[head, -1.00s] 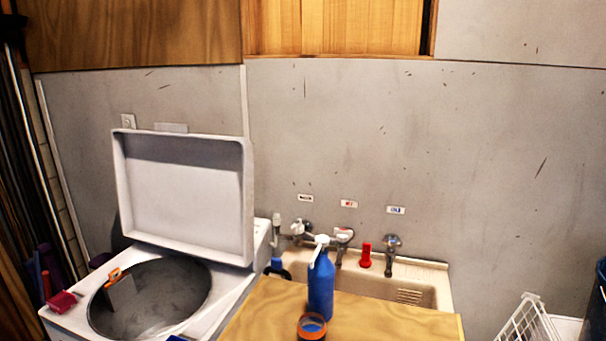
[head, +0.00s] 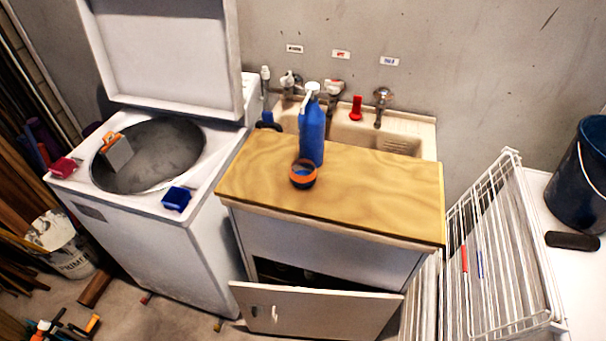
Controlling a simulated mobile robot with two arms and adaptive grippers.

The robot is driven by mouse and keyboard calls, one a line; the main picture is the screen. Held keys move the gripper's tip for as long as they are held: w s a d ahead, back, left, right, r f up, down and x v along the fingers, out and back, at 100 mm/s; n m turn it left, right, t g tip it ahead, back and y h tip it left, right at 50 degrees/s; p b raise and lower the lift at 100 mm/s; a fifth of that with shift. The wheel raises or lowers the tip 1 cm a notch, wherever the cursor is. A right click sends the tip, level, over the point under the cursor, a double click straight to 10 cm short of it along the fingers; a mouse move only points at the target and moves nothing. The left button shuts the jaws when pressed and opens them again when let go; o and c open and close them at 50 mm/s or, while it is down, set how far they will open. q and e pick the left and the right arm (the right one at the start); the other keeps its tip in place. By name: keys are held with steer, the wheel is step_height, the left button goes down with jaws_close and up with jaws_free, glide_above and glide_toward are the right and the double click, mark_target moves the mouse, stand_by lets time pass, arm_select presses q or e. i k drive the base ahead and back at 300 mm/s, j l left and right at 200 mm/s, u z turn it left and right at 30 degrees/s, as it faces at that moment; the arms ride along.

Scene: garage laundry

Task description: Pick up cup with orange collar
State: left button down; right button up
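The cup with the orange collar (head: 303,174) stands on the wooden countertop (head: 385,198). It is small, with an orange ring at its rim and a dark blue body. Neither of my grippers shows in the head view.
An open-lidded washing machine (head: 160,245) stands left of the counter, with a blue block (head: 176,199) on its front edge. A sink (head: 345,135) is behind the counter. Below, a cabinet door (head: 315,312) hangs open. A white wire rack (head: 500,250) stands to the right.

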mark_target(302, 173)
steer(key=i+j, duration=0.1)
steer(key=j, duration=1.25)
steer(key=i+j+z, duration=0.1)
steer(key=j, duration=1.25)
steer(key=z, duration=1.35)
